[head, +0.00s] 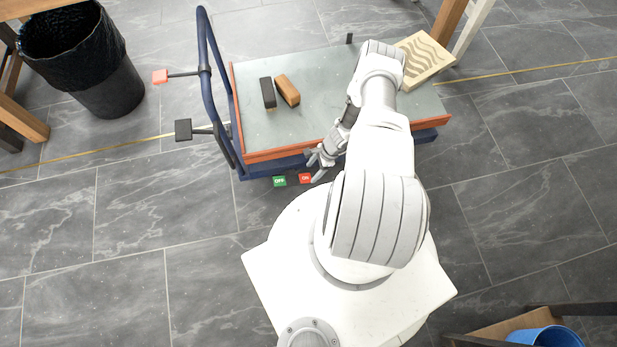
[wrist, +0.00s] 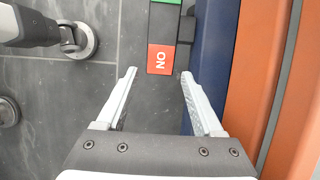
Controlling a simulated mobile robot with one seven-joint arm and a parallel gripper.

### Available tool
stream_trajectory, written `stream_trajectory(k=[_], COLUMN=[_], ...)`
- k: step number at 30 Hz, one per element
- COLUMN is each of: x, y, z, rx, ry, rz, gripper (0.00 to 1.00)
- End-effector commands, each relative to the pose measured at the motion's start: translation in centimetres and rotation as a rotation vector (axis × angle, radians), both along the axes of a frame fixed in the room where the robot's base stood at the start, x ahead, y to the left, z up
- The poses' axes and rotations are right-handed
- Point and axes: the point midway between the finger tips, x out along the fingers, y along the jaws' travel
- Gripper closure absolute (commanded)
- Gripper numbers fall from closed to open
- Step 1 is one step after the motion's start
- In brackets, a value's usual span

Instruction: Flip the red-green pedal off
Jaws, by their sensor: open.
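The pedal has a green OFF end (head: 279,181) and a red ON end (head: 305,178), low at the near edge of the blue-framed cart. In the wrist view the red ON pad (wrist: 161,58) lies ahead between the fingers, with a dark middle part and a sliver of the green pad (wrist: 172,2) at the top edge. My gripper (head: 316,167) is open and empty, beside the red end; in the wrist view its fingertips (wrist: 159,73) straddle the line of the red pad. I cannot tell its height above the pad or which end is pressed down.
The cart (head: 330,70) has a grey top, orange rim and blue push handle (head: 212,95). A black brush (head: 268,92), a brown brush (head: 288,90) and a wavy-carved block (head: 425,58) lie on it. A black bin (head: 105,90) stands left.

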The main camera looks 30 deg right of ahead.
Motion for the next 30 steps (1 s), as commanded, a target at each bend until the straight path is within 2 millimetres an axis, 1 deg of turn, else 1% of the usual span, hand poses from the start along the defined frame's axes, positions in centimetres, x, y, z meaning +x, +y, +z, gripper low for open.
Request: stream_trajectory(k=[1, 3, 7, 12, 20, 21, 26, 30], x=[0.1, 0.2, 0.4, 0.5, 0.5, 0.5, 0.5, 0.5], y=[0.4, 0.9, 1.5, 1.7, 1.7, 1.7, 1.7, 1.7], z=[-1.4, -2.4, -3.7, -4.3, -4.3, -4.3, -4.3, -4.3], rx=[0.000, 0.001, 0.001, 0.000, 0.000, 0.000, 0.000, 0.000], ry=[0.001, 0.000, 0.000, -0.001, 0.000, 0.000, 0.000, 0.000], rz=[0.001, 0.001, 0.002, 0.001, 0.000, 0.000, 0.000, 0.000], gripper=[0.31, 0.31, 0.31, 0.31, 0.31, 0.38, 0.67, 0.92])
